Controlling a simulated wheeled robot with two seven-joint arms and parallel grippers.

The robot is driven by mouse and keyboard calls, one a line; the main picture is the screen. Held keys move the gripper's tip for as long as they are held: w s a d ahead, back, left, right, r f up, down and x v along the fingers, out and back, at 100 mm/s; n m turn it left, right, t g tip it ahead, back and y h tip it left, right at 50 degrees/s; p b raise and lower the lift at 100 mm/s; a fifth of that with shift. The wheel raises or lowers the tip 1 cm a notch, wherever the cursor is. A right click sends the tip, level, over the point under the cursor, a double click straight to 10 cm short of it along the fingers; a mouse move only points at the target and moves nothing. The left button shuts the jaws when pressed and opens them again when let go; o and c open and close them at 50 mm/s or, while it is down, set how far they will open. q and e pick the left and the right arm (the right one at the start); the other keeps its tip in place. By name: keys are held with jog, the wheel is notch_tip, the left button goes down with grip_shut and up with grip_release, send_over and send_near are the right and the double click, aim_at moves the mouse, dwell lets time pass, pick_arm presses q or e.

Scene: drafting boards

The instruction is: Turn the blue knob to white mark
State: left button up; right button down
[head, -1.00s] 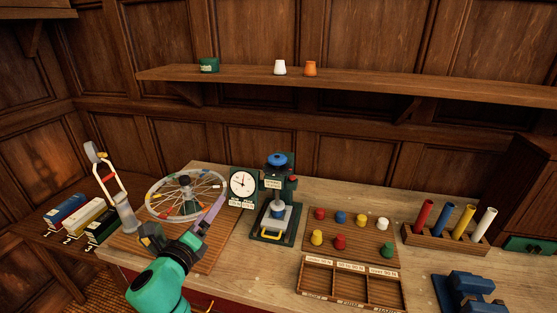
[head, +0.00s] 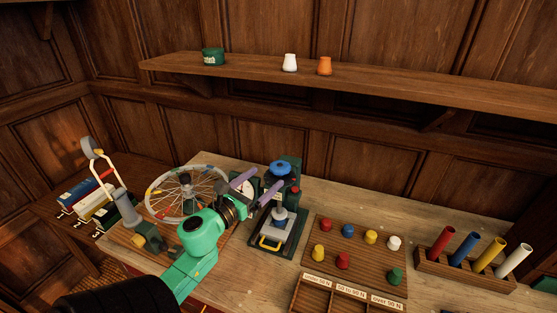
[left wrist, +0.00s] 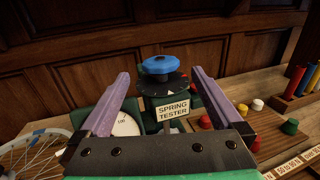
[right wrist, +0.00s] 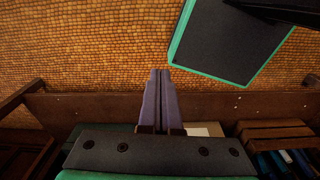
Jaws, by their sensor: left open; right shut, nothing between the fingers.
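The blue knob (head: 280,167) sits on top of the dark green spring tester (head: 289,194). In the left wrist view the knob (left wrist: 160,65) stands above a black dial disc (left wrist: 166,84) with small marks, one of them pale near the front; the knob's exact setting is too small to tell. My left gripper (head: 257,186) is open, its two purple fingers pointing toward the knob. In the left wrist view the knob appears between and beyond the fingertips, apart from them. My right gripper (right wrist: 160,75) is shut and empty, outside the head view.
A white gauge (left wrist: 125,125) stands left of the tester, partly hidden by my left gripper. A spoked wheel (head: 163,190) lies further left. A board of coloured pegs (head: 326,232) and a rack of coloured tubes (head: 433,264) stand right. A shelf (head: 380,83) runs above.

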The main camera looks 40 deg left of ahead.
aim_at(280, 165)
pick_arm(q)
jog(key=w, duration=0.4)
jog(key=w+p, duration=0.1)
jog(key=w, duration=0.1)
jog(key=shift+a, duration=0.25)
jog(key=shift+w+f+p, duration=0.15)
jog(key=shift+w+p, duration=0.05)
jog(key=shift+w, duration=0.4)
jog(key=shift+w+f+p, duration=0.15)
jog(key=shift+w, duration=0.45)
jog(key=shift+s+r, duration=0.1)
jog(key=shift+s, duration=0.15)
jog(key=shift+c, duration=1.2)
jog(key=shift+w, duration=0.1)
jog(key=c, duration=1)
pick_arm(e)
jog(key=shift+w+a+r, duration=0.1)
jog(key=shift+w+r, duration=1.1)
jog(key=shift+r, duration=0.05)
pick_arm(q)
jog(key=shift+n+y, duration=0.4)
jog(key=shift+y, duration=0.3)
pick_arm(e)
jog(key=shift+w, duration=0.15)
